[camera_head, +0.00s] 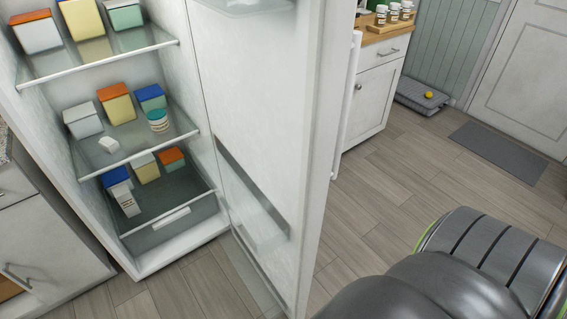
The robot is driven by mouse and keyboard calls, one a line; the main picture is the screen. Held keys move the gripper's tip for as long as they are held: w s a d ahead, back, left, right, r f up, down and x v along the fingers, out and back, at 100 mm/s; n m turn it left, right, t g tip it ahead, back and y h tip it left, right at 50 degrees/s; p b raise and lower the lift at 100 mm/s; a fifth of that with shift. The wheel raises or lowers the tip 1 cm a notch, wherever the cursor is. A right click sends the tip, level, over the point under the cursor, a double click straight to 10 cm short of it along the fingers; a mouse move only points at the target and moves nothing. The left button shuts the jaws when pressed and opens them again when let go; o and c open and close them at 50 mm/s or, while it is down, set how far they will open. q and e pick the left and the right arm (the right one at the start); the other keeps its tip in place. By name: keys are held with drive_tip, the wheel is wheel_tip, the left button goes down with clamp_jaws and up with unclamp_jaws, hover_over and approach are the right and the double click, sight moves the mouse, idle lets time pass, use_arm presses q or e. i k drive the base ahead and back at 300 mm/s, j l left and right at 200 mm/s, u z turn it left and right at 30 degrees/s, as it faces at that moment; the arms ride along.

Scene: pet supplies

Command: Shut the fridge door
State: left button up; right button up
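The white fridge door (262,85) stands wide open in the middle of the camera_head view. Its inner face, with clear door bins (262,215), is turned to the left. A white vertical handle (347,110) shows past the door's outer edge. The open fridge body (165,262) is on the left, with glass shelves and a bottom drawer (172,218). Neither of my grippers is in view. A dark grey, rounded part with green trim, likely of my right arm, fills the bottom right and hides the floor there.
Boxes and small containers, such as a jar (157,121), sit on the fridge shelves. A white cabinet (372,100) stands behind the door. Grey mat (497,155) and pet bed (421,97) lie at the back right. Wood floor right of the door is clear.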

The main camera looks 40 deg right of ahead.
sight(276, 78)
drive_tip(key=l+u, duration=0.15)
drive_tip(key=l, duration=0.65)
drive_tip(key=l+u, duration=0.1)
drive_tip(key=l, duration=0.75)
drive_tip(key=k+l+u, duration=0.15)
drive_tip(key=l, duration=0.65)
drive_tip(key=k+l+z, duration=0.1)
drive_tip(key=l, duration=0.25)
drive_tip(key=k+l+z, duration=0.1)
drive_tip(key=l, duration=0.3)
drive_tip(key=k+l+z, duration=0.15)
drive_tip(key=l, duration=0.2)
drive_tip(key=i, duration=0.05)
